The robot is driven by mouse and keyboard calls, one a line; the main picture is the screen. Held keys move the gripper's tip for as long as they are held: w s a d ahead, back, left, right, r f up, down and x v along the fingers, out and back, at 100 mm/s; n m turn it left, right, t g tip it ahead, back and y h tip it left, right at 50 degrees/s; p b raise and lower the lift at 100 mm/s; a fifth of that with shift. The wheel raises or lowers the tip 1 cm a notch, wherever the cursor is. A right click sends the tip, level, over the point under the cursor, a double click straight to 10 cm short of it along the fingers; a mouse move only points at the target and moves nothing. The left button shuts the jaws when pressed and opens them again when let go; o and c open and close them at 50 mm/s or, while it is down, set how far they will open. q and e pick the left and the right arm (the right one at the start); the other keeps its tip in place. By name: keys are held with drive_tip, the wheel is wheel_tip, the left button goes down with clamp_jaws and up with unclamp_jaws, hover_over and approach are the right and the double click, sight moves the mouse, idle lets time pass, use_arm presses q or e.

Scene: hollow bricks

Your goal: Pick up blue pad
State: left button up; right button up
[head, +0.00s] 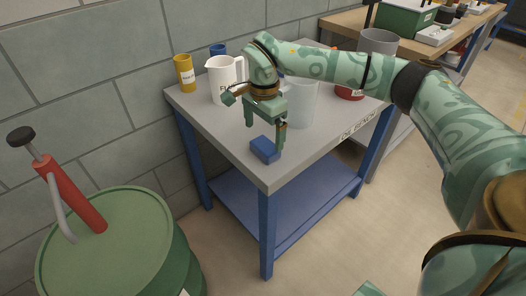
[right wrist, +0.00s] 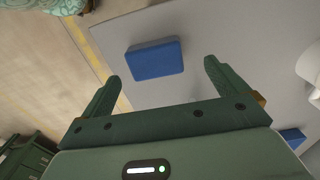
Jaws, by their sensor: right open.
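The blue pad (head: 265,149) is a small blue block lying near the front corner of the grey-topped table (head: 222,133) in the head view. In the right wrist view the blue pad (right wrist: 155,58) lies on the grey top, beyond the fingertips and between their lines. My right gripper (head: 265,134) is open and empty, pointing down just above and behind the pad. Its two green fingers also show apart in the right wrist view (right wrist: 162,72). My left gripper is not in view.
The table's front edge lies close to the pad.

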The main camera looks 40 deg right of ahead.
sight(265, 144)
drive_tip(key=f+b, duration=0.2)
drive_tip(key=f, duration=0.1)
drive_tip(key=f+b, duration=0.1)
drive_tip(key=f, duration=0.1)
drive_tip(key=shift+s+f, duration=0.2)
drive_tip(key=shift+s, duration=0.1)
drive_tip(key=shift+s+r, duration=0.1)
drive_tip(key=shift+r, duration=0.1)
drive_tip(key=shift+c, duration=0.4)
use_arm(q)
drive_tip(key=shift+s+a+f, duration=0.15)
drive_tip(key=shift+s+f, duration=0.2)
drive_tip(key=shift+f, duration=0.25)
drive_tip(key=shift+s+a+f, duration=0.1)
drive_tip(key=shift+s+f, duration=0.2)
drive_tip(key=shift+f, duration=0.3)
use_arm(e)
drive_tip(key=c, duration=1)
drive_tip(key=shift+r, duration=0.1)
